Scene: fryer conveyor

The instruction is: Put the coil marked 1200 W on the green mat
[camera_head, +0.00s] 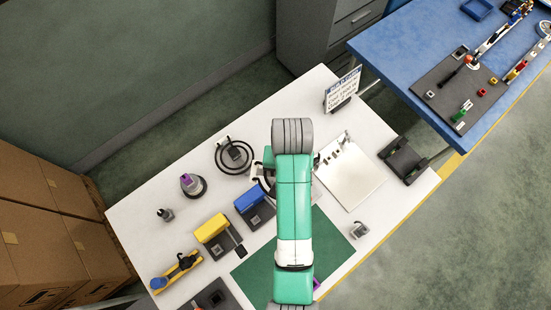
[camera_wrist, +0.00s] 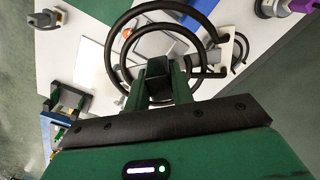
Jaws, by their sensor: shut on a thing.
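My gripper (camera_wrist: 160,82) is shut on the dark block of a black double-ring coil (camera_wrist: 203,46), whose rings stand out ahead of the fingers in the wrist view. In the head view my arm mostly hides the gripper and this coil. How far the coil is above the table I cannot tell. A second coil (camera_head: 235,155) with a grey block sits on the white table to the left of my arm. No wattage marking is readable on either coil. The green mat (camera_head: 335,240) lies at the table's front, partly under my arm; its corner shows in the wrist view (camera_wrist: 78,8).
On the white table (camera_head: 130,215) stand a yellow block (camera_head: 211,228), a blue block (camera_head: 248,200), a purple-topped item (camera_head: 188,181) and a silver plate (camera_head: 352,178). A small grey item (camera_head: 359,230) sits beside the mat. A sign (camera_head: 342,90) stands at the back edge.

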